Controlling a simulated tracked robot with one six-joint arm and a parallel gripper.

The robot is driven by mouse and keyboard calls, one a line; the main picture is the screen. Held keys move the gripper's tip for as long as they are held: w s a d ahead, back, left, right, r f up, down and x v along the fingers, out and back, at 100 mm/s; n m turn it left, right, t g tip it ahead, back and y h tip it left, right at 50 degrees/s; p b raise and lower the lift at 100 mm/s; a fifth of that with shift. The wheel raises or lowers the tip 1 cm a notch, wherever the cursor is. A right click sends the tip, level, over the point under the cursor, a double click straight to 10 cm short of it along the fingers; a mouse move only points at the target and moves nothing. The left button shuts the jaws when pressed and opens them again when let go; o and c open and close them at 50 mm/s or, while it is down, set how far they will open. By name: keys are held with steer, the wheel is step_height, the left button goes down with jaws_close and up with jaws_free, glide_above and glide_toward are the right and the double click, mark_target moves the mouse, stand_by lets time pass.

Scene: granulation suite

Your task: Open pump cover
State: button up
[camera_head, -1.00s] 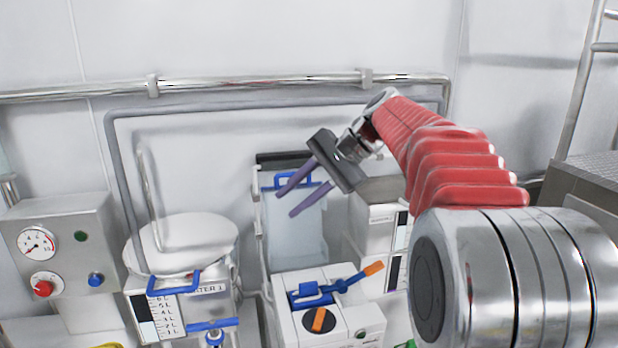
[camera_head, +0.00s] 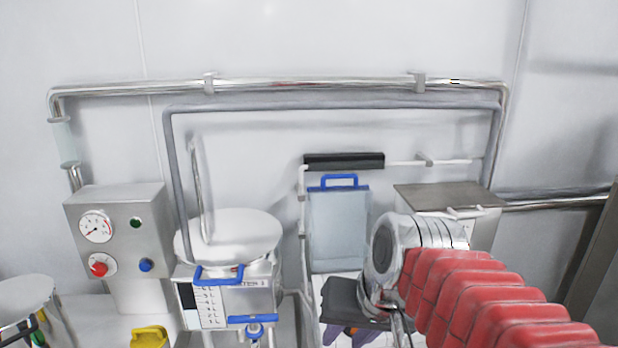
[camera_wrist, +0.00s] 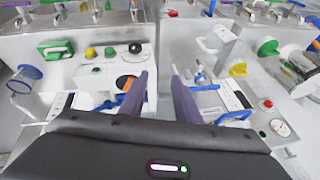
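My gripper (camera_head: 350,332) points down at the lower edge of the head view, its dark body and purple fingers partly cut off by the frame. In the wrist view, my gripper (camera_wrist: 160,80) has its two purple fingers apart with nothing between them. A white unit with a blue handle (camera_wrist: 110,102) and an orange part (camera_wrist: 126,84), probably the pump, lies beside the left finger and is partly hidden by it. In the head view the arm and frame edge hide most of this unit. I cannot tell the state of its cover.
A clear panel with a blue handle (camera_head: 339,181) stands upright by the wall. A white-lidded vessel (camera_head: 230,235) and a grey gauge box (camera_head: 120,235) stand to the left. A steel box (camera_head: 450,200) is at right. Pipes (camera_head: 300,84) run along the wall.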

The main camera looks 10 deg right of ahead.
steer(key=s+f+n+t+h, duration=0.1)
steer(key=s+f+n, duration=0.2)
steer(key=s+f, duration=0.2)
steer(key=shift+d, duration=0.35)
